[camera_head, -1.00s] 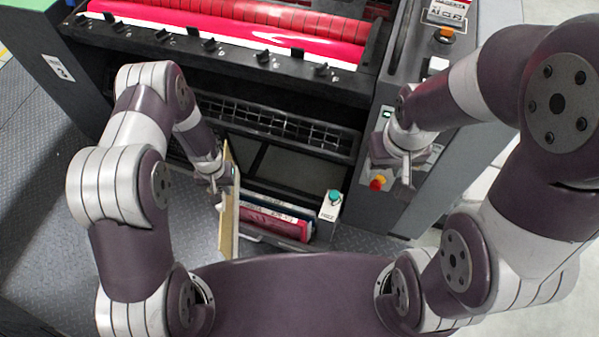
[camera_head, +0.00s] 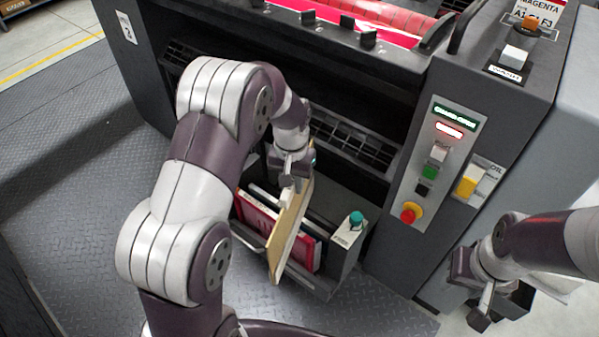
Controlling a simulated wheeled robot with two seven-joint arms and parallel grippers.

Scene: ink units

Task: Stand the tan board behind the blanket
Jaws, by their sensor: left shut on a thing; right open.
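My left gripper (camera_head: 290,188) is shut on the top part of the tan board (camera_head: 287,240). The board is upright, slightly tilted, and seen nearly edge-on. It is in front of or over the grey tray at the foot of the machine; I cannot tell whether its lower end touches anything. A red flat piece (camera_head: 256,217) stands in the tray, partly hidden by the board. I cannot tell which piece is the blanket. My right gripper (camera_head: 482,302) is open and empty at the lower right, away from the tray.
The tray (camera_head: 312,285) has a box with a teal button (camera_head: 356,218) at its right end. The machine's control panel (camera_head: 437,165), with a red knob (camera_head: 411,213), rises to the right. A red roller (camera_head: 370,20) is above. The patterned floor (camera_head: 90,210) at left is clear.

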